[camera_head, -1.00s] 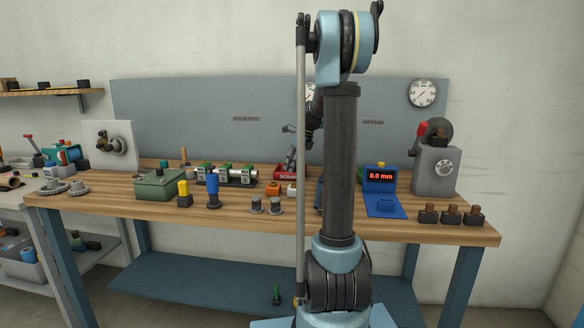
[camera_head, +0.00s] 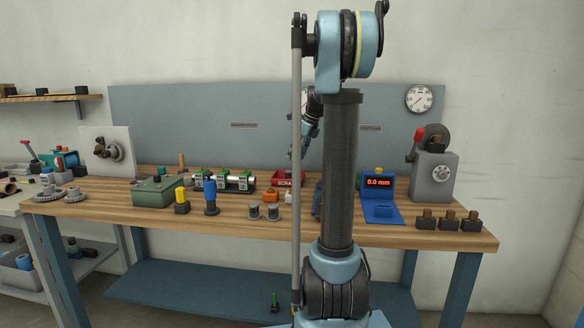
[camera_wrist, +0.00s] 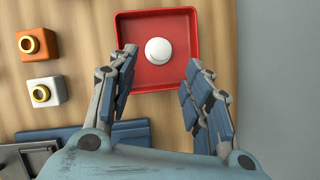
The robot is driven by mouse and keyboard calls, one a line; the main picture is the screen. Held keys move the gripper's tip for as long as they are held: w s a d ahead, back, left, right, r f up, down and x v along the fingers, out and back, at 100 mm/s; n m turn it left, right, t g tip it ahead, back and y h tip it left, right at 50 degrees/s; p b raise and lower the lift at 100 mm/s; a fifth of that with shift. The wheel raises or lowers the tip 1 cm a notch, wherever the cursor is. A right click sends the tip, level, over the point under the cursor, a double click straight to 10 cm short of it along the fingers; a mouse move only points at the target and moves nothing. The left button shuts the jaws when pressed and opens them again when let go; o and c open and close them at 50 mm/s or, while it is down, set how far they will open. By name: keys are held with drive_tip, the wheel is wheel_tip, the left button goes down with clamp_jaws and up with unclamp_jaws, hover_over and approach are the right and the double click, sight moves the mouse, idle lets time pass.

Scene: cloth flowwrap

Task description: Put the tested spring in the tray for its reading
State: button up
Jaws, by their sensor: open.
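A red tray (camera_wrist: 187,24), labelled "SCRAP" in the head view (camera_head: 284,183), lies under my gripper. A white, rounded piece (camera_wrist: 158,50) sits inside it; seen from above, I cannot tell whether it is the tested spring. My gripper (camera_wrist: 160,58) is open above the tray, its fingers apart on either side of the white piece and not visibly touching it. In the head view my gripper (camera_head: 296,153) is partly hidden by my arm. The blue display unit (camera_head: 379,184) reads 0.0 mm.
An orange block (camera_wrist: 37,43) and a white block (camera_wrist: 46,92), each with a ring on top, stand left of the tray. A green box (camera_head: 157,193) and blue-topped tool (camera_head: 211,196) stand farther left. A grey machine (camera_head: 434,178) stands right. The wall panel (camera_head: 220,105) rises behind.

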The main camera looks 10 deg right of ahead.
drive_tip(key=shift+v, duration=1.85)
